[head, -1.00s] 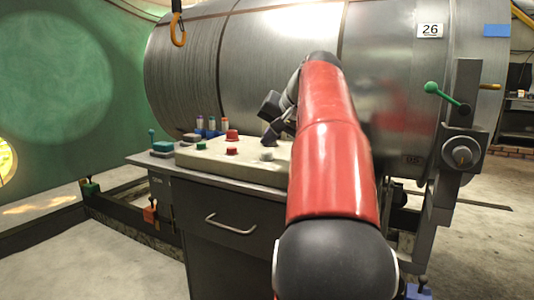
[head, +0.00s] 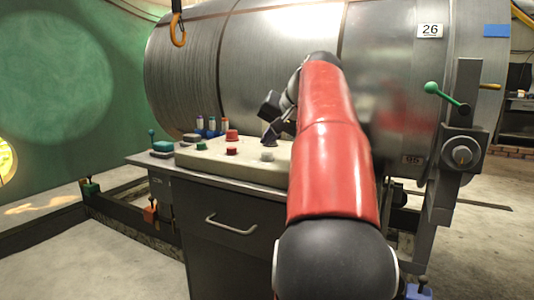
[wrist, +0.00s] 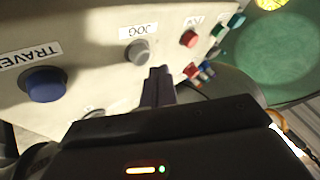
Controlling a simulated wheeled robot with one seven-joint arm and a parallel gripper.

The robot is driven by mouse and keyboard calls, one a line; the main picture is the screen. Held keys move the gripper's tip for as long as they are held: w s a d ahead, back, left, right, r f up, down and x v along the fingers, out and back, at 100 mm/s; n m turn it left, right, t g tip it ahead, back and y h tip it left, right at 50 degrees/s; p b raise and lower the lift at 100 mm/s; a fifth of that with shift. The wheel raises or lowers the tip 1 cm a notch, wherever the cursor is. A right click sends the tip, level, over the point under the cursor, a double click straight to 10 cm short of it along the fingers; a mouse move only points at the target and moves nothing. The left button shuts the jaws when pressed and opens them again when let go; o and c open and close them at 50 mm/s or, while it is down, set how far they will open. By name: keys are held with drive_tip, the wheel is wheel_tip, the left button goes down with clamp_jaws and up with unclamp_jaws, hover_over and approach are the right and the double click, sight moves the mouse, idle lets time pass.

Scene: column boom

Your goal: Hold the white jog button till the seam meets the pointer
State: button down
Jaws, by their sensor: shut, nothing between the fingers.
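The white jog button (head: 267,155) sits on the pale control panel (head: 205,160). In the wrist view the button (wrist: 138,52), pale grey there, stands below its JOG label (wrist: 138,31). My gripper (head: 270,139) is shut and empty, just above and behind the button in the head view. In the wrist view its fingertips (wrist: 160,75) are below and right of the button, apart from it in the picture. The large metal drum (head: 275,75) lies behind the panel, with dark lines around it. I cannot tell which mark is the seam or the pointer.
Red buttons (head: 232,135) and a blue TRAVEL button (wrist: 44,84) share the panel. A green-knobbed lever (head: 432,88) stands at the drum's right end. An orange hook (head: 178,30) hangs at upper left. Clear floor (head: 90,255) lies at lower left.

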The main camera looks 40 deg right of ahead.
drive_tip(key=shift+f, duration=0.15)
drive_tip(key=shift+f, duration=0.3)
drive_tip(key=shift+f+b, duration=0.55)
idle(7.0)
